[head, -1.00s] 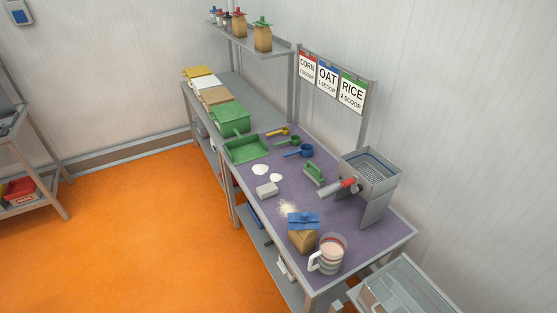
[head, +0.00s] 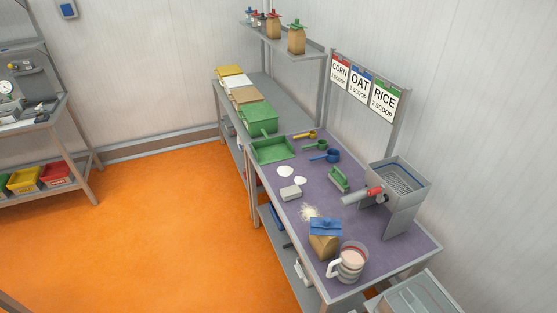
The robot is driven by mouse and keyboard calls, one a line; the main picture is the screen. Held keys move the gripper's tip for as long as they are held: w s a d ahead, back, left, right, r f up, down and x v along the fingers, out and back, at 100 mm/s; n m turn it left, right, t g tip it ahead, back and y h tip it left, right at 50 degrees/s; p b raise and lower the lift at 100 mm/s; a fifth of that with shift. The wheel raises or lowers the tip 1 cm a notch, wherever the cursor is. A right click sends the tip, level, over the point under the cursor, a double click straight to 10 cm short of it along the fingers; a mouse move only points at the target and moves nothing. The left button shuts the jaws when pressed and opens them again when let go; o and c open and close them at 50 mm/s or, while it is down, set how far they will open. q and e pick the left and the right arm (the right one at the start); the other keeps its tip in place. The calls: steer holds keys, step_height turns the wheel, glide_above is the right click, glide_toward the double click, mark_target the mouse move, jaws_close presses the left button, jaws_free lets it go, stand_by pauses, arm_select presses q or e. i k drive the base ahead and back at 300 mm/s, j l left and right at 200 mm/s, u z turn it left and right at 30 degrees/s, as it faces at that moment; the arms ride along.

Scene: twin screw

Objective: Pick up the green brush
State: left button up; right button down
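The green brush (head: 339,180) lies on the purple-topped workbench (head: 290,222), near the middle, left of a grey metal machine (head: 398,180) with a red-ended handle. Its green grip faces up and pale bristles show beneath. It appears free of other objects. Neither of my grippers shows in the head view, so their state cannot be seen.
A shelf (head: 285,42) rises behind. The orange floor (head: 170,220) left of the bench is clear.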

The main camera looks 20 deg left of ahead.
mark_target(339, 178)
steer(key=k+j, duration=0.1)
steer(key=j, duration=0.4)
steer(key=k+j+z, duration=0.1)
steer(key=j, duration=0.45)
steer(key=i+j+z, duration=0.2)
steer(key=j+z, duration=0.2)
steer(key=j, duration=0.85)
steer(key=j+z, duration=0.35)
steer(key=j, duration=0.85)
steer(key=i+j+z, duration=0.35)
steer(key=j, duration=0.4)
steer(key=i+j+z, duration=0.15)
steer(key=i+j, duration=0.15)
steer(key=j, duration=0.15)
